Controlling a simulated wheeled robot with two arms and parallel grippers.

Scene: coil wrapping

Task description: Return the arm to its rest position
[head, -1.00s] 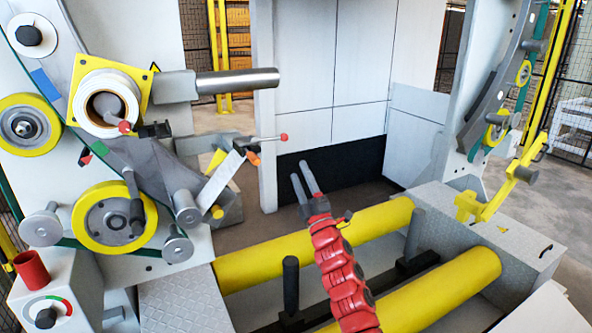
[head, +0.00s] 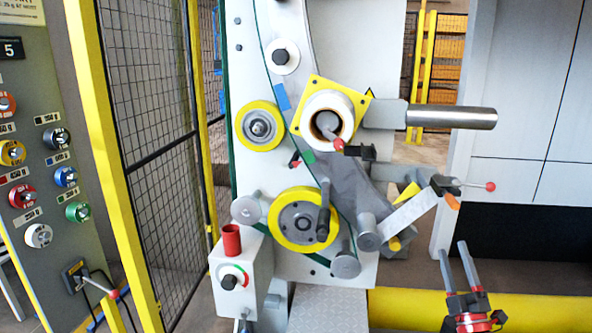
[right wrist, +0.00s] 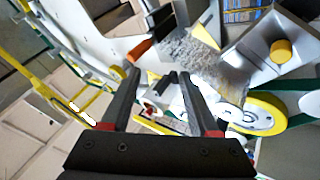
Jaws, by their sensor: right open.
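My right gripper (head: 456,262) shows at the lower right of the head view, its two grey fingers pointing up and apart, with nothing between them. In the right wrist view its two dark fingers (right wrist: 158,75) are spread and empty. It is in front of the wrapping machine (head: 345,30), to the right of its lower rollers, and touches nothing that I can see. Most of my right arm is below the picture. My left gripper is not in view.
A steel bar (head: 452,117) and a red-tipped lever (head: 488,186) stick out to the right above my gripper. A mesh fence (head: 150,110) and a panel of coloured knobs (head: 40,180) stand at the left.

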